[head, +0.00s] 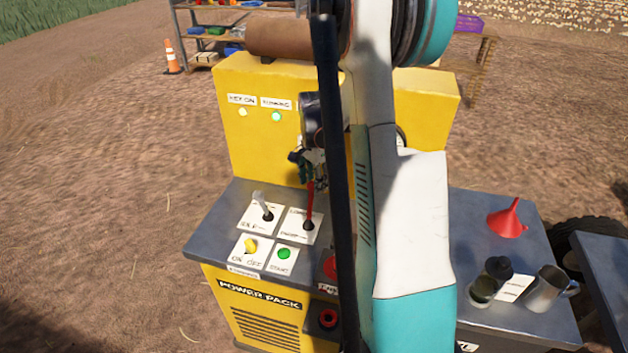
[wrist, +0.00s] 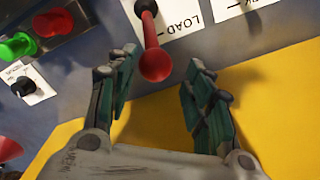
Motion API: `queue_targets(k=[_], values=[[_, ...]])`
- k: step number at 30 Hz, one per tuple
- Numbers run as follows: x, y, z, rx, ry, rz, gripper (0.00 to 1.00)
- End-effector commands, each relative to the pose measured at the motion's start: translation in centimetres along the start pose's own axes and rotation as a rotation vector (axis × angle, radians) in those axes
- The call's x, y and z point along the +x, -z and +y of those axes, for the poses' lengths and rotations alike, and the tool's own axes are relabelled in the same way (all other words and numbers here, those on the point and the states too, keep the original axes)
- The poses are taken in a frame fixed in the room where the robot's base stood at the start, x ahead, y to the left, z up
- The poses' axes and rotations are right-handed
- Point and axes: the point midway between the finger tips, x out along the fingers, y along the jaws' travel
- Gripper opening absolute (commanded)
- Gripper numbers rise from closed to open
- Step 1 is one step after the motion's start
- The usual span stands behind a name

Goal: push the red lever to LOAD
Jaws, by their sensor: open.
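The red lever (head: 309,208) stands up from a white label plate (head: 296,233) on the grey console, right of a grey lever. In the wrist view the lever's round knob (wrist: 157,65) points toward my gripper, and the word LOAD is printed beside the lever's base. My gripper (head: 308,165) is at the lever's upper end in the head view, partly hidden by my arm. In the wrist view my gripper (wrist: 161,58) is open, with its green-padded fingers either side of the knob. I see gaps to both fingers and cannot tell any contact.
The grey lever (head: 263,208), yellow knob (head: 250,245) and green button (head: 284,254) are close by. The yellow panel (head: 265,130) rises behind. A red funnel (head: 507,218) and metal mug (head: 548,289) stand on the right bench. My arm hides the console's middle.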

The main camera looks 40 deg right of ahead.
Motion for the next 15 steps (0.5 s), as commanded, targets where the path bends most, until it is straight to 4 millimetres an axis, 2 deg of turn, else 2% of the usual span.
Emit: queue_targets(k=[5,15], values=[[-1.3,-0.1,0.1,0.0,0.0,-0.001,0.47],[-7.9,0.0,0.1,0.001,0.0,0.001,0.47]])
